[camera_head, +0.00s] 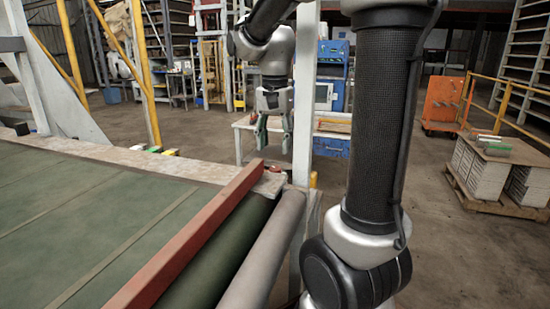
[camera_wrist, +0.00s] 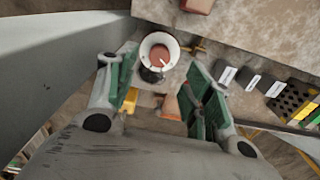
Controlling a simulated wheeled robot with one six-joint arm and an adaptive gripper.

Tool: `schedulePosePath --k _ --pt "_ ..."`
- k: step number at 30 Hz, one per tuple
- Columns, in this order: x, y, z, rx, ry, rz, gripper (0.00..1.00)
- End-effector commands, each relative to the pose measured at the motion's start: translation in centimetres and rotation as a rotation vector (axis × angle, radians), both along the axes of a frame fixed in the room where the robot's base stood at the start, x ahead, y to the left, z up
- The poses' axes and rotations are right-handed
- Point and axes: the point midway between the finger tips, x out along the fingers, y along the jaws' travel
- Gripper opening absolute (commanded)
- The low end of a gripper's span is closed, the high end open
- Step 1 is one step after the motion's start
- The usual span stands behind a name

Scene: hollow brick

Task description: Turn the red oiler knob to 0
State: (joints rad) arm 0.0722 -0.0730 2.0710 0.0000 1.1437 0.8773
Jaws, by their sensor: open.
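In the wrist view, a round white-rimmed part with a dull red centre (camera_wrist: 159,54) lies ahead of my gripper (camera_wrist: 160,95). It may be the red oiler knob; dark marks show at its lower edge, but I cannot read a 0 or other numbers. My gripper's green-padded fingers are spread apart, and nothing is visibly held between them. A small orange-red piece (camera_wrist: 170,105) shows near the right finger; I cannot tell what it is. In the head view, my gripper (camera_head: 274,135) hangs pointing down beyond the conveyor's end, and the knob cannot be made out.
A conveyor with a green belt (camera_head: 75,210) and red side rail (camera_head: 190,240) fills the left. A pale post (camera_head: 304,100) stands just right of my gripper. Behind are a bench (camera_head: 245,130) and a blue machine (camera_head: 333,70). Dark white-labelled items (camera_wrist: 249,80) lie at right in the wrist view.

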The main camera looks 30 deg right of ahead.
Motion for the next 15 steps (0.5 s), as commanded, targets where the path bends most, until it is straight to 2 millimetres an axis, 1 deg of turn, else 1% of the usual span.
schedulePosePath --k 5,9,12,15 --pt "-0.1 0.0 -2.5 0.0 0.004 -0.008 0.51" --pt "-0.1 0.0 -5.0 0.0 0.005 -0.007 0.51" --pt "0.0 0.0 -6.3 0.0 0.003 -0.006 0.51" --pt "0.0 0.0 -7.2 0.0 0.001 -0.006 0.51"
